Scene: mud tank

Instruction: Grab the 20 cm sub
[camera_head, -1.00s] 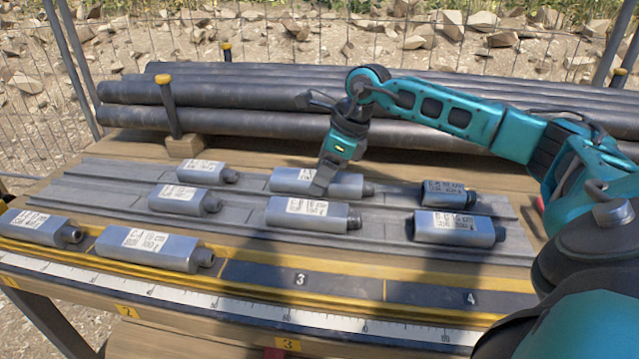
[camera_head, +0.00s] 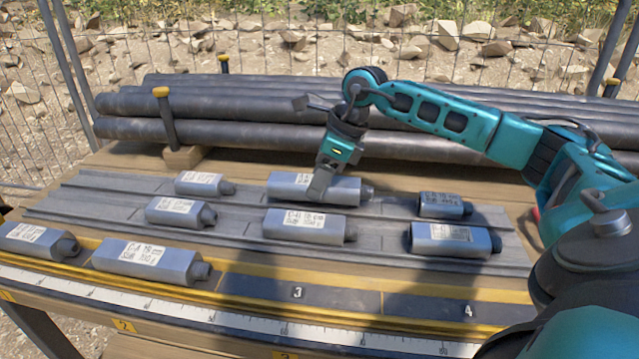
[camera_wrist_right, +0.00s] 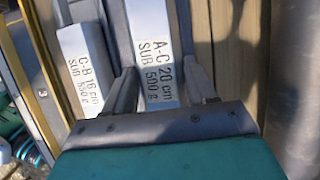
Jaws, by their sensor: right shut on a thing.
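The 20 cm sub (camera_head: 340,189) is a grey metal body with a white label and a dark threaded end. It lies in the middle of the back row on the grooved grey rack (camera_head: 110,182). Its label reads "A-C 20 cm SUB 500 g" in the right wrist view (camera_wrist_right: 156,55). My right gripper (camera_head: 319,188) comes down from above and is shut on the sub, with one finger on each side of its body (camera_wrist_right: 160,80). The near finger hides part of the sub in the head view. My left gripper is not in view.
A sub labelled 16 cm (camera_head: 302,227) lies just in front; its label also shows in the right wrist view (camera_wrist_right: 84,70). Several other subs lie left and right. Numbered slots 3 (camera_head: 298,293) and 4 (camera_head: 450,309) are empty. Dark pipes (camera_head: 250,128) lie behind.

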